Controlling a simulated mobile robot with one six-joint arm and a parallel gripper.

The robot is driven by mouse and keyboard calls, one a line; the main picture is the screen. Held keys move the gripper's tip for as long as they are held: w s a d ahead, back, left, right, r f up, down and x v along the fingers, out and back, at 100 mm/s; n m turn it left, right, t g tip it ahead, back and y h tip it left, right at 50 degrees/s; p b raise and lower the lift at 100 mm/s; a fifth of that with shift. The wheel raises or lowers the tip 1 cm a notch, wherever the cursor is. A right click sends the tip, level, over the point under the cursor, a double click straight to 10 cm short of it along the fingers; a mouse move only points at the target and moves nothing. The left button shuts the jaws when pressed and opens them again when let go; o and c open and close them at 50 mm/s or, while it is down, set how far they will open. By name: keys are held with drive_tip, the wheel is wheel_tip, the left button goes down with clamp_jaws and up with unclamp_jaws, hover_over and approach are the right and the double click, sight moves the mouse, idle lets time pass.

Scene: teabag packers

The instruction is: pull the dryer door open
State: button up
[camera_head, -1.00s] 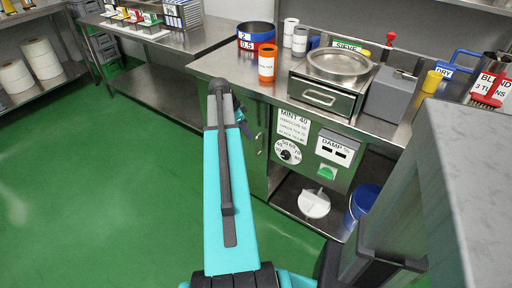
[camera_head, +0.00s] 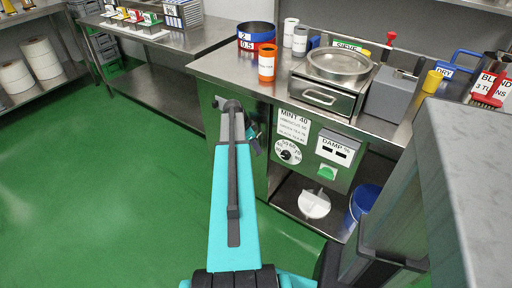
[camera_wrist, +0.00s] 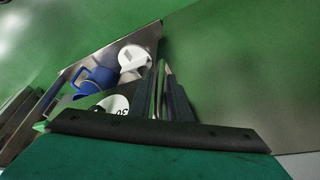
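The dryer's front shows at right of centre in the head view, with a dial (camera_head: 288,152) and a DAMP display (camera_head: 333,149). A steel panel (camera_head: 262,177) with a green sheen, which seems to be the dryer door, stands left of the dial, partly behind my arm. My gripper (camera_head: 254,138) is by this panel, mostly hidden by my wrist. In the wrist view, the dark fingers (camera_wrist: 168,92) lie beside a large green-tinted surface (camera_wrist: 240,75). Whether they hold a handle cannot be made out. The dial (camera_wrist: 115,104) shows left of the fingers.
A blue bucket (camera_head: 362,200) and a white round object (camera_head: 314,204) are on the low shelf below the dryer. The counter above holds an orange cup (camera_head: 267,68) and a sieve (camera_head: 339,65). Green floor (camera_head: 110,190) is clear at left.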

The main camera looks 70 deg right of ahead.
drive_tip(key=shift+c, duration=0.3)
clamp_jaws()
drive_tip(key=shift+s+a, duration=0.1)
drive_tip(key=shift+a, duration=0.05)
